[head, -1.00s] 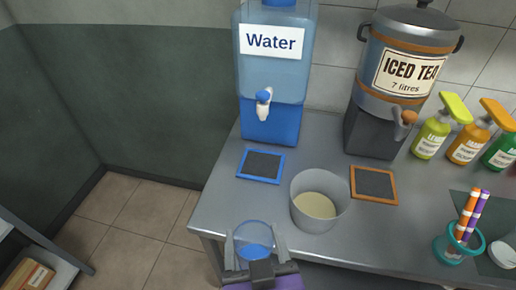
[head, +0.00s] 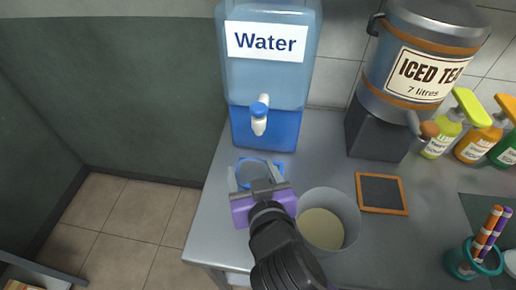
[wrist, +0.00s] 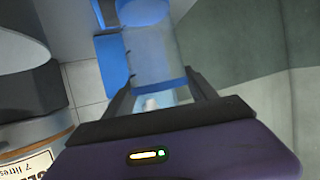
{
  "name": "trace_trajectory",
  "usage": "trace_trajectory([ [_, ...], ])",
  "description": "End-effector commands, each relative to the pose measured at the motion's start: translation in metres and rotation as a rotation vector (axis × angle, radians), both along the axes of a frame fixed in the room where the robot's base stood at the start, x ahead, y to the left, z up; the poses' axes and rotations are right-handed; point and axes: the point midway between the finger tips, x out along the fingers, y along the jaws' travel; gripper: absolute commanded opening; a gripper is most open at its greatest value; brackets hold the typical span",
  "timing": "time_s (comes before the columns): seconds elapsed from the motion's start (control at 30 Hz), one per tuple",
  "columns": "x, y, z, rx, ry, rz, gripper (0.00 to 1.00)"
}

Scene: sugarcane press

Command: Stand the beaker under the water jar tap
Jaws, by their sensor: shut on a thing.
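The clear blue-tinted beaker (head: 256,165) is between the fingers of my gripper (head: 257,172), which is shut on it. It also shows in the wrist view (wrist: 155,55). In the head view it lies below the white tap with a blue knob (head: 259,120), on the water jar (head: 265,75). The blue-framed mat in front of the jar is mostly hidden behind the beaker and gripper. I cannot tell whether the beaker touches the mat or hangs above it.
A grey pot with pale contents (head: 328,218) stands close to the right of my gripper. An orange-framed mat (head: 381,194) lies before the iced tea urn (head: 420,60). Pump bottles (head: 440,140) and a teal cup (head: 472,262) stand further right. The counter's left strip is clear.

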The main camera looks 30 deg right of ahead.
Motion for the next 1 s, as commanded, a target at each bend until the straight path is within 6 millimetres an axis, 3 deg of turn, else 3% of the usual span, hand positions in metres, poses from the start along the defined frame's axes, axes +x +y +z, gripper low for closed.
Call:
trace_trajectory([
  [0.2,0.042,-0.031,0.003,0.001,-0.001,-0.005,0.0],
  [0.4,0.066,-0.048,0.001,0.002,-0.001,-0.001,0.0],
  [0.57,0.071,-0.052,-0.001,0.001,0.0,0.0,0.0],
  [0.83,0.07,-0.051,-0.032,-0.001,0.002,0.002,0.0],
  [1.0,0.071,-0.051,-0.035,0.001,0.0,0.001,0.0],
])
